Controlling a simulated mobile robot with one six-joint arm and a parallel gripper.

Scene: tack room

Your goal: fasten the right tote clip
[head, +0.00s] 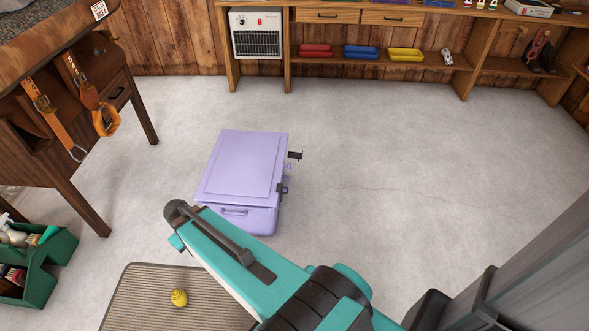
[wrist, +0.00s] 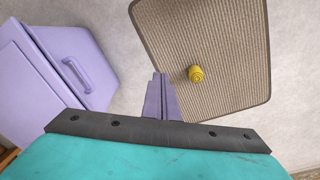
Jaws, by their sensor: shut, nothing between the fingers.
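The lilac tote (head: 240,170) stands on the floor with its lid down and a handle (head: 234,212) on its near end. On its right side, a dark clip piece (head: 295,155) sticks out from the wall towards the far end. A second dark clip part (head: 283,189) sits close to the side nearer the front. I cannot tell whether either is fastened. In the wrist view the tote's handle end (wrist: 88,45) is at the left. My gripper (wrist: 160,78) is shut and empty, beside the tote and apart from it; my arm hides it in the head view.
A green caddy (head: 40,265) and wooden table (head: 60,90) stand left. A heater (head: 256,34) and shelves line the back. Floor right of the tote is clear.

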